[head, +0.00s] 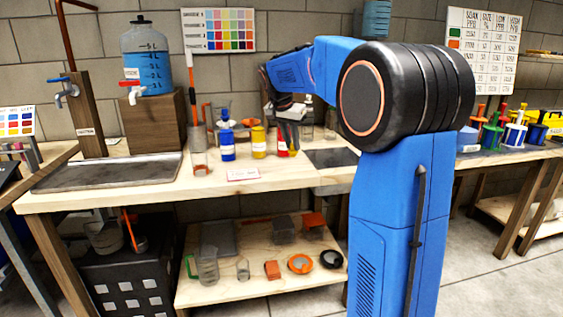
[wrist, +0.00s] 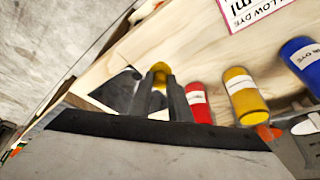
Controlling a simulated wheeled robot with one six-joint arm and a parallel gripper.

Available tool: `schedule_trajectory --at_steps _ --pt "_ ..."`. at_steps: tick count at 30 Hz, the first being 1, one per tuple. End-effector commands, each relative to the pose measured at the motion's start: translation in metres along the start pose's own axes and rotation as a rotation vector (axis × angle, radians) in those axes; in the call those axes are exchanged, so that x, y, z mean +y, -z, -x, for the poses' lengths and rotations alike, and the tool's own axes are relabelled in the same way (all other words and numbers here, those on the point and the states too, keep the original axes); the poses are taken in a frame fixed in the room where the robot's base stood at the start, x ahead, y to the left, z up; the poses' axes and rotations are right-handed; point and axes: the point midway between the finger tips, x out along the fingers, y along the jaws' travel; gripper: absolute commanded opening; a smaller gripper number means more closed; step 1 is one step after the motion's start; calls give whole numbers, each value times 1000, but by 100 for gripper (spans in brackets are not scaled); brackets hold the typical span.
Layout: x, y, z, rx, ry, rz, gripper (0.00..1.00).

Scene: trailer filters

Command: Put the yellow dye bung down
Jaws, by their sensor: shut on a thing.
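My gripper (wrist: 160,88) is shut on the yellow dye bung (wrist: 161,70), whose rounded yellow end shows between the two dark fingers in the wrist view. The yellow dye bottle (wrist: 243,95) stands to the right of my fingers, past the red bottle (wrist: 198,102). It also shows in the head view (head: 258,143). A pink-edged card (wrist: 255,10) with yellow dye lettering lies on the bench.
The blue bottle (head: 227,143) stands left of the yellow one. A dark flat pad (head: 333,157) lies right of the bottles. A metal tray (head: 105,173) is at the left. Bare wood lies around the card.

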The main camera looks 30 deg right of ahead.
Motion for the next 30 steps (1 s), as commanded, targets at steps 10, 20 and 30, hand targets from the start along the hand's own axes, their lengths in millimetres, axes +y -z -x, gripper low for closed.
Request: schedule_trajectory --at_steps 10,20,30 --pt "0 -12 -28 0 -1 1 0" --pt "0 -24 -57 0 0 1 0" --pt "0 -24 -57 0 -1 1 46"
